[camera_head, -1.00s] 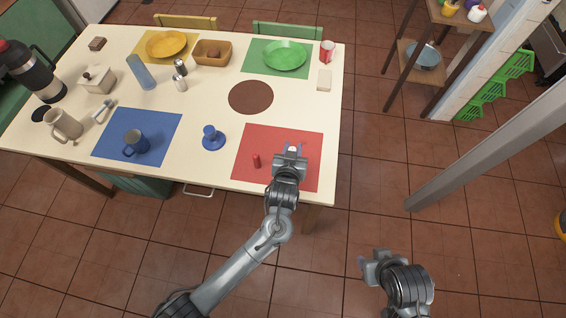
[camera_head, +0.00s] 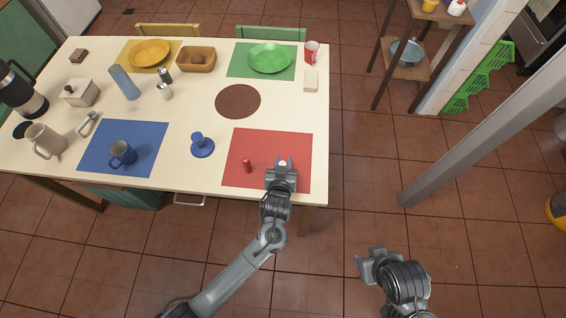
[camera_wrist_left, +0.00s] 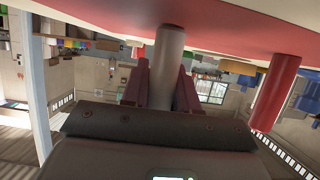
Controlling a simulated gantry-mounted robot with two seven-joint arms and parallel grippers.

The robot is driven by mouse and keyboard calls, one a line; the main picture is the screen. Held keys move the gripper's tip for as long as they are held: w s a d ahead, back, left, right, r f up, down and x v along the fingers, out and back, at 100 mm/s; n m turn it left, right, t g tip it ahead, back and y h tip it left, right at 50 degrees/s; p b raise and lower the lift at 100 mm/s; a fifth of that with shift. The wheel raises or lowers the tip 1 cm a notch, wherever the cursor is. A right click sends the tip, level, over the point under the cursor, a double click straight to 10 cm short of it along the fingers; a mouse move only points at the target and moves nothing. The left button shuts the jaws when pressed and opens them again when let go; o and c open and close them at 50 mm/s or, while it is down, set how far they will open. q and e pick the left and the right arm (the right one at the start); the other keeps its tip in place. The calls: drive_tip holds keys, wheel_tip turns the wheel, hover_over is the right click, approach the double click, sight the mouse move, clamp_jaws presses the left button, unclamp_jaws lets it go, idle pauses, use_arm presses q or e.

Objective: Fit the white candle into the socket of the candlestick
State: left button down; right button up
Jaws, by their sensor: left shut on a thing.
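The blue candlestick (camera_head: 202,147) stands upright on the table, left of the red mat (camera_head: 292,145). My left gripper (camera_head: 283,163) is over the right part of the red mat, to the right of the candlestick and apart from it. It is shut on the white candle (camera_wrist_left: 168,60), which stands upright between the fingers in the left wrist view. In the head view only the candle's pale top (camera_head: 283,161) shows. My right gripper (camera_head: 362,265) is off the table at the lower right; its finger gap is too small to judge.
A short red candle (camera_head: 247,166) stands on the red mat left of my left gripper; it also shows in the left wrist view (camera_wrist_left: 274,92). A blue mug (camera_head: 122,153) stands on the blue mat (camera_head: 143,135). A brown round mat (camera_head: 238,101) lies bare behind.

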use_arm(q)
drive_tip(key=shift+f, duration=0.15)
drive_tip(key=c, duration=0.9)
unclamp_jaws()
drive_tip(key=shift+o, duration=0.2)
